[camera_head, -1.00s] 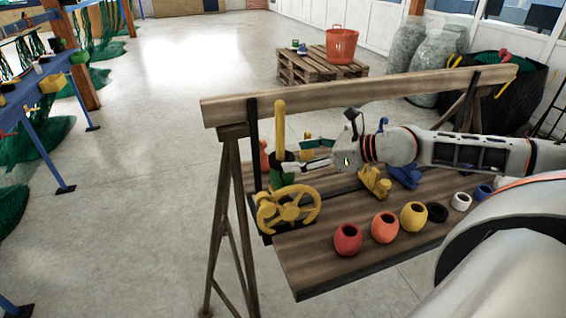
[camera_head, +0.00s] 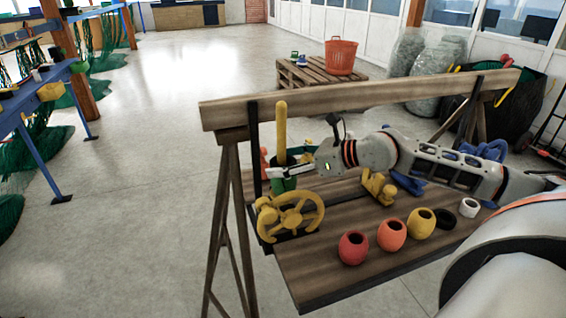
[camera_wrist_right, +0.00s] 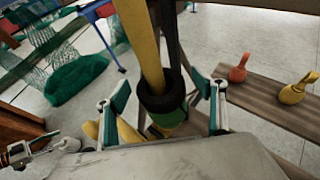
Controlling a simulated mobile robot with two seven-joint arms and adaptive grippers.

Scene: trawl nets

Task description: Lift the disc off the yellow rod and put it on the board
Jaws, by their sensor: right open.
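The yellow rod (camera_head: 281,130) stands upright at the left end of the wooden board (camera_head: 335,275). In the right wrist view a thick black ring (camera_wrist_right: 162,96) sits around the rod (camera_wrist_right: 141,40), directly above a green one (camera_wrist_right: 168,118); I cannot tell which is the disc. The green one also shows low on the rod in the head view (camera_head: 283,184). My right gripper (camera_wrist_right: 163,103) is open, its fingers on either side of the rod and rings, with gaps visible. Part of what looks like my left gripper (camera_wrist_right: 25,155) shows at lower left; its jaws are unclear.
A yellow handwheel (camera_head: 291,215) stands in front of the rod. A wooden beam (camera_head: 350,95) runs behind. The board's front left is bare.

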